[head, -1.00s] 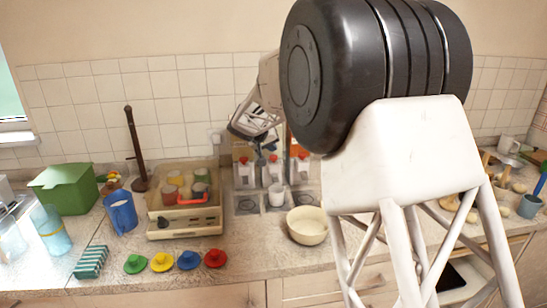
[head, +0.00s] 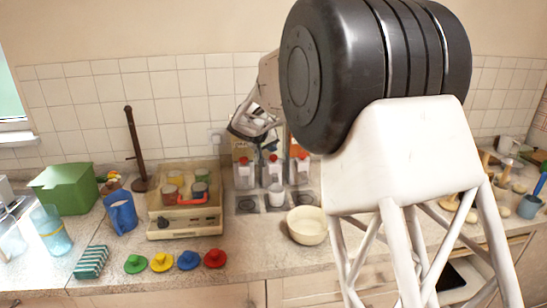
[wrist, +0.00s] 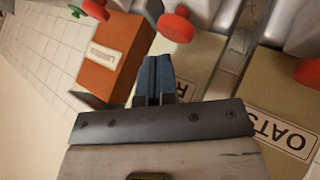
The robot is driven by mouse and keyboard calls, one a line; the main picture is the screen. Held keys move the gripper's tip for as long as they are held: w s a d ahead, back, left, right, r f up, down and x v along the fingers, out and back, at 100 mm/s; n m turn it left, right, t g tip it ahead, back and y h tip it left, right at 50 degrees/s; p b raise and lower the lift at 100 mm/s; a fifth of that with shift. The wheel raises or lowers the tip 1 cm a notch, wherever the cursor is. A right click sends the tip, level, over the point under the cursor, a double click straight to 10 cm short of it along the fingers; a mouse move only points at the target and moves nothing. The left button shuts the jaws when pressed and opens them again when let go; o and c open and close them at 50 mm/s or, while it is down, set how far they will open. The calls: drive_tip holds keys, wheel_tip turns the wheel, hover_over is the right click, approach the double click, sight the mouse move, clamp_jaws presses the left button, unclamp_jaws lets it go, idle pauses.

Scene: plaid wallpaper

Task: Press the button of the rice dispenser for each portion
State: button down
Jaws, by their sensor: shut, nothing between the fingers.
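The rice dispenser appears to be the middle one of three white dispensers (head: 272,174) on the counter by the back wall, each with a red button. In the wrist view a box label starting with R (wrist: 187,86) is partly hidden by my fingers, and a red button (wrist: 176,27) is just beyond their tips. My gripper (wrist: 156,62) is shut and empty, apart from that button as far as I can tell. In the head view my gripper (head: 250,130) hangs above the dispensers. A small white cup (head: 276,196) stands below the middle dispenser.
A box labelled OATS (wrist: 283,128) and an orange-brown box (wrist: 113,55) flank the middle one. A cream bowl (head: 307,226) stands in front, to the right. A beige appliance (head: 185,228) is left of the dispensers. Several coloured knob-like pieces (head: 188,260) lie along the front.

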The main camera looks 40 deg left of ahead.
sight(272, 156)
drive_tip(key=shift+f, duration=1)
idle(1.5)
drive_tip(key=shift+r, duration=1.1)
drive_tip(key=shift+r, duration=0.15)
drive_tip(key=shift+r, duration=2.35)
idle(1.0)
drive_tip(key=shift+r, duration=1.9)
drive_tip(key=shift+f, duration=0.15)
